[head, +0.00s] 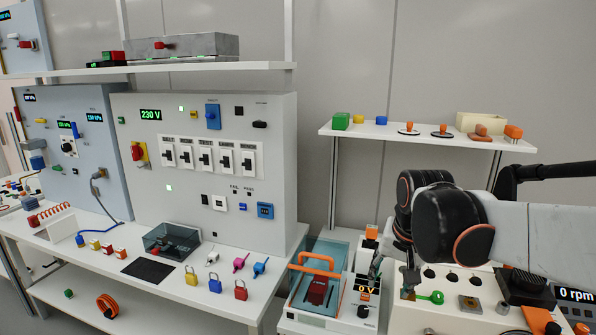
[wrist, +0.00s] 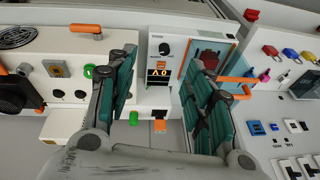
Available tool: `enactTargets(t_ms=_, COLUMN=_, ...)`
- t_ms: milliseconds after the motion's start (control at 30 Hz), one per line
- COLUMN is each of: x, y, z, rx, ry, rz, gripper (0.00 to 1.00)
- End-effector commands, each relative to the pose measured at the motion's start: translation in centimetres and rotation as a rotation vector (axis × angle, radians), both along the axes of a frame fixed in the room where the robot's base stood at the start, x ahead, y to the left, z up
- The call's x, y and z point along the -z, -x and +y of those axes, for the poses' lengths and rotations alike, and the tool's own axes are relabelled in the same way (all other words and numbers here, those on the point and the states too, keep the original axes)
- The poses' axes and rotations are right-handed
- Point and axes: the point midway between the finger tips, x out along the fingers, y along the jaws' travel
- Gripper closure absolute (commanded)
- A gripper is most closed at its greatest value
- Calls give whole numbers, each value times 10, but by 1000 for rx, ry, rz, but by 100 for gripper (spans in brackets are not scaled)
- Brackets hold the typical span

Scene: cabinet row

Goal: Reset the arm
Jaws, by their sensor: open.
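My arm (head: 445,225) reaches in from the right in the head view, with its dark, orange-ringed joint above the right-hand bench. My gripper (head: 392,272) hangs below it, partly hidden by the arm. In the wrist view my gripper (wrist: 158,75) has its two green-padded fingers spread wide with nothing between them.
A clear-walled box with an orange handle (head: 318,260) stands left of the gripper. A green key-shaped piece (head: 432,297) is on the right panel. Several padlocks, one yellow (head: 191,276), lie on the left bench. A shelf (head: 425,138) with small items is behind my arm.

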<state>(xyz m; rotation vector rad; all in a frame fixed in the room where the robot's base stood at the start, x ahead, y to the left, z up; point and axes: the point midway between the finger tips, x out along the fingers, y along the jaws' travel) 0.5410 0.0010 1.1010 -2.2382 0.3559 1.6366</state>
Motion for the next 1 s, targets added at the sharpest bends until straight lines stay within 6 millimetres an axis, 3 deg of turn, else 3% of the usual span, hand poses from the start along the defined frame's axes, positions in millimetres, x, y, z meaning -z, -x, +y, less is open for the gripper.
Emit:
enactTargets(t_ms=33, x=-4, y=16, z=0, rx=-25, ry=8, rz=-21, gripper=53)
enactTargets(t_ms=267, x=-12, y=74, z=-1, rx=-148, ry=57, rz=-117, gripper=53)
enactTargets(t_ms=600, x=3, y=149, z=-1, rx=-315, ry=147, rz=-251, gripper=53)
enactTargets(t_ms=800, x=14, y=171, z=-1, rx=-372, ry=185, rz=-297, gripper=53)
enactTargets(t_ms=1000, x=17, y=175, z=-1, rx=-387, ry=195, rz=-309, gripper=53)
